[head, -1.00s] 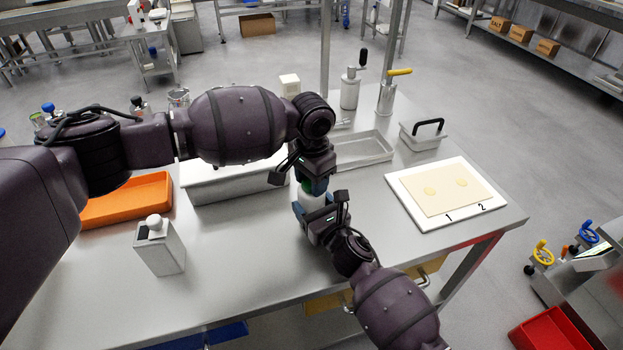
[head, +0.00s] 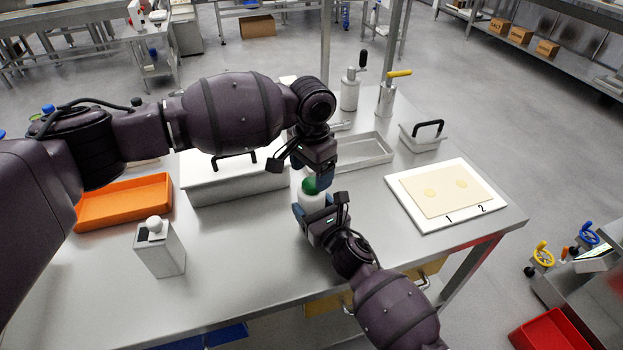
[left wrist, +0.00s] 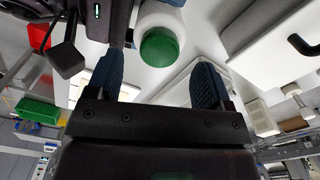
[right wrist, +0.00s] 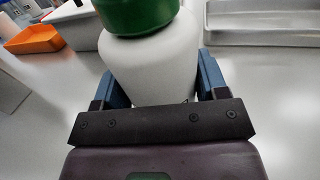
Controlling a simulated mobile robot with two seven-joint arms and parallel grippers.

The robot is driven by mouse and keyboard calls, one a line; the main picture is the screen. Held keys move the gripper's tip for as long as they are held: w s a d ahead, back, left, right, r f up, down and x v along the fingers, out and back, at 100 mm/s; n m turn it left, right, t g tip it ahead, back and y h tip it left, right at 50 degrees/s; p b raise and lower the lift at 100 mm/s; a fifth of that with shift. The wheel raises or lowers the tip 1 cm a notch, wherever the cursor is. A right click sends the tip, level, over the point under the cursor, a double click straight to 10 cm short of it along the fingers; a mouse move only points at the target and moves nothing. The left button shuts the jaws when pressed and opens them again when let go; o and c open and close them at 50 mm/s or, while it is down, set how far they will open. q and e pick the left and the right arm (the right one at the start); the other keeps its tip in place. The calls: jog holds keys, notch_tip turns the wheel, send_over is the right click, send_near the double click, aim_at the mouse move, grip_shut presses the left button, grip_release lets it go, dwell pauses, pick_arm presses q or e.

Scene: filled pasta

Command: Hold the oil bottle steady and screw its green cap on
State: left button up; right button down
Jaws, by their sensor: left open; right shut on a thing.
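The oil bottle (head: 311,201) is white and stands upright on the steel table; its body fills the middle of the right wrist view (right wrist: 152,65). The green cap (head: 310,185) sits on top of the bottle; it shows in the left wrist view (left wrist: 159,47) and the right wrist view (right wrist: 135,14). My right gripper (head: 312,212) is shut on the bottle's body from the near side. My left gripper (head: 312,184) is open and empty, just above the cap and clear of it. Whether the cap is fully tight I cannot tell.
A white board (head: 430,219) with a pasta sheet lies to the right. An orange tray (head: 125,205) and a lidded steel container (head: 240,187) stand to the left. A square white-knobbed canister (head: 160,255) stands at front left. A shallow steel tray (head: 365,152) lies behind.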

pick_arm(q)
notch_tip(320, 180, up, 9)
jog(key=shift+f, duration=0.15)
pick_arm(e)
jog(key=shift+c, duration=0.4)
grip_release()
pick_arm(q)
jog(key=shift+r+p, duration=0.35)
jog(key=shift+r, duration=0.3)
pick_arm(e)
jog(key=v, duration=1.1)
jog(key=shift+w, duration=0.1)
